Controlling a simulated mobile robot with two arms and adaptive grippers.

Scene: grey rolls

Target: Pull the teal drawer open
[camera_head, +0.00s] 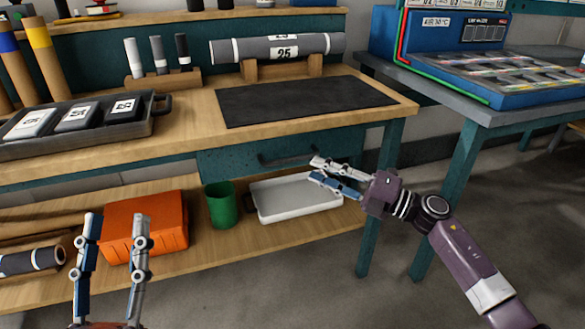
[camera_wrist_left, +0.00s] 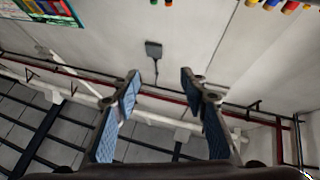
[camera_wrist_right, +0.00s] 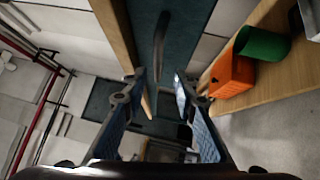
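The teal drawer (camera_head: 228,161) sits under the wooden bench top in the head view and looks shut. Its dark bar handle (camera_head: 285,158) runs across the front. My right gripper (camera_head: 313,169) is open, with its fingertips by the right end of the handle. In the right wrist view the handle (camera_wrist_right: 160,38) lies ahead of the gap between the fingers (camera_wrist_right: 160,75), against the teal front. I cannot tell whether a finger touches it. My left gripper (camera_head: 116,216) is open, empty and points up at lower left. The left wrist view shows nothing between its fingers (camera_wrist_left: 160,76).
A white tray (camera_head: 290,200), a green cup (camera_head: 221,205) and an orange box (camera_head: 145,226) stand on the lower shelf beneath the drawer. The floor in front is clear.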

